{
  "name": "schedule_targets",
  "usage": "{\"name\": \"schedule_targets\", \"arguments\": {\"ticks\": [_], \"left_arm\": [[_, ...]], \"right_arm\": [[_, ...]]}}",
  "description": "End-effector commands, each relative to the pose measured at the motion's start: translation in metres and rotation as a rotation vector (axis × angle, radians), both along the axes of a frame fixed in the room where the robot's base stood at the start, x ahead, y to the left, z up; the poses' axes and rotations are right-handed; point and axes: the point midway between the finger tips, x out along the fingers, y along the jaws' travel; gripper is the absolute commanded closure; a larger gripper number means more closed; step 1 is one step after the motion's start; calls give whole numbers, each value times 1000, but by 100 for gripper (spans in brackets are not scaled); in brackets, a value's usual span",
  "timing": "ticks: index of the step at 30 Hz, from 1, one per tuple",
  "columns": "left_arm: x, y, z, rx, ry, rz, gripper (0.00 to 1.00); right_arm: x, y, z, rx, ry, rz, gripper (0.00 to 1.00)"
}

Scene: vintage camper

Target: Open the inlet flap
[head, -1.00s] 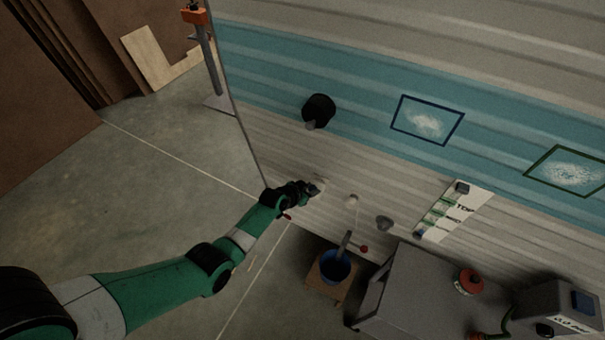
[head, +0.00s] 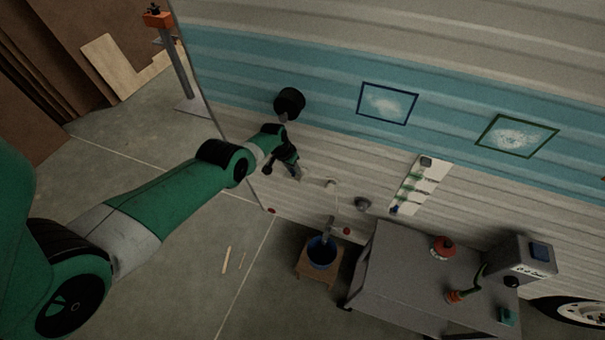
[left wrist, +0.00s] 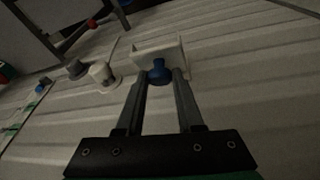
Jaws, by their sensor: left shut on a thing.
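The inlet flap (left wrist: 158,50) is a small white plate on the ribbed camper wall, seen in the left wrist view. A blue knob (left wrist: 160,72) stands in front of its lower edge. My left gripper (left wrist: 162,80) is shut on the blue knob, with a finger on each side of it. The plate looks tilted out from the wall, but I cannot tell how far. In the head view my left gripper (head: 295,172) is at the pale lower wall and hides most of the flap. My right gripper is not in view.
A white round fitting (left wrist: 103,75) and a grey one sit beside the flap. A black round fitting (head: 289,102) is above my gripper. A blue bucket (head: 322,251) stands on a stool below, and a grey cart (head: 400,275) is to the right.

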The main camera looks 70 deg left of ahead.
Motion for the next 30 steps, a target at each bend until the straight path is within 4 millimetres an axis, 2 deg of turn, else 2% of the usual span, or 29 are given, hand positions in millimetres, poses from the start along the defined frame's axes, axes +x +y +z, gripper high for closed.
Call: {"name": "schedule_targets", "arguments": {"ticks": [14, 15, 19, 20, 30], "left_arm": [[-3, 4, 3, -8, 5, 10, 100], [-3, 4, 3, -8, 5, 10, 60], [-3, 3, 3, -9, 6, 9, 37], [-3, 3, 3, -9, 6, 9, 34], [-4, 3, 5, -9, 6, 9, 34]], "right_arm": [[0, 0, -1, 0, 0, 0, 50], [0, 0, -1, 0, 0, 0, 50], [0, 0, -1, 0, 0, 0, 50], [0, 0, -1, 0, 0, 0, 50], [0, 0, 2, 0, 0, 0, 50]]}}
